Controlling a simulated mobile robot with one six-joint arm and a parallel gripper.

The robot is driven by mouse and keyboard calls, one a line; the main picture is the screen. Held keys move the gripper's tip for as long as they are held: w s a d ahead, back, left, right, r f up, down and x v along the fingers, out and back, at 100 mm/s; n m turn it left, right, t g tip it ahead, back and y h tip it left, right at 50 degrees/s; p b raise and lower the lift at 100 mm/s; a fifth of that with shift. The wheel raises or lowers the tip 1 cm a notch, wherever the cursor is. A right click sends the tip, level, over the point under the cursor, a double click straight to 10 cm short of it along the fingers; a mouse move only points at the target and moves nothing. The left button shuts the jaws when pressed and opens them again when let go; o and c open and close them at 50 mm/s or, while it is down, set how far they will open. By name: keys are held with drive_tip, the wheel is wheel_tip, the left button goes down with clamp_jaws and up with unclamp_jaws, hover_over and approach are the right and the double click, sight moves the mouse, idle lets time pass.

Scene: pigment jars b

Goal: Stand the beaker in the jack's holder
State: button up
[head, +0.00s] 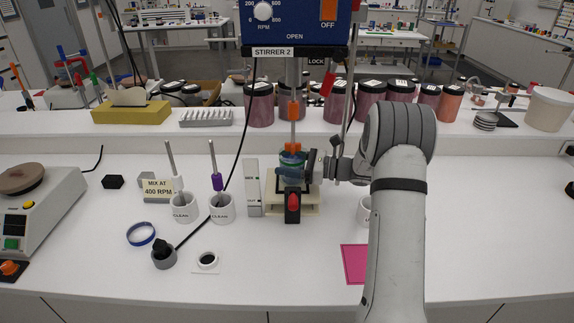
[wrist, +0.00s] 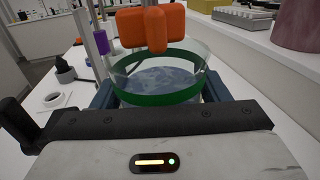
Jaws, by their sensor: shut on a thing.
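The beaker (head: 291,168) is clear, with a green band and bluish contents. My gripper (wrist: 158,92) is shut on it from the right, with dark pads on both sides in the wrist view. The beaker (wrist: 152,94) looks upright, directly over the cream jack (head: 309,201) with its red knob (head: 293,202). The holder on the jack's top is mostly hidden by the beaker and my fingers. I cannot tell whether the beaker's base rests in it. The orange stirring paddle (wrist: 156,28) hangs over the beaker at about rim height.
Stirrer 2 (head: 296,22) stands above on a rod. Left of the jack are a white upright gauge (head: 253,188), two white "CLEAN" cups (head: 222,208) with stirring rods, and a black cable. A pink mat (head: 355,264) lies right of the jack.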

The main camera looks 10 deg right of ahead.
drive_tip(key=shift+f, duration=0.55)
drive_tip(key=shift+f, duration=0.1)
drive_tip(key=o, duration=1.3)
drive_tip(key=shift+o, duration=0.2)
drive_tip(key=shift+d, duration=0.15)
drive_tip(key=b+v, duration=0.2)
drive_tip(key=v, duration=0.9)
drive_tip(key=shift+s+d, duration=0.2)
drive_tip(key=shift+d, duration=0.1)
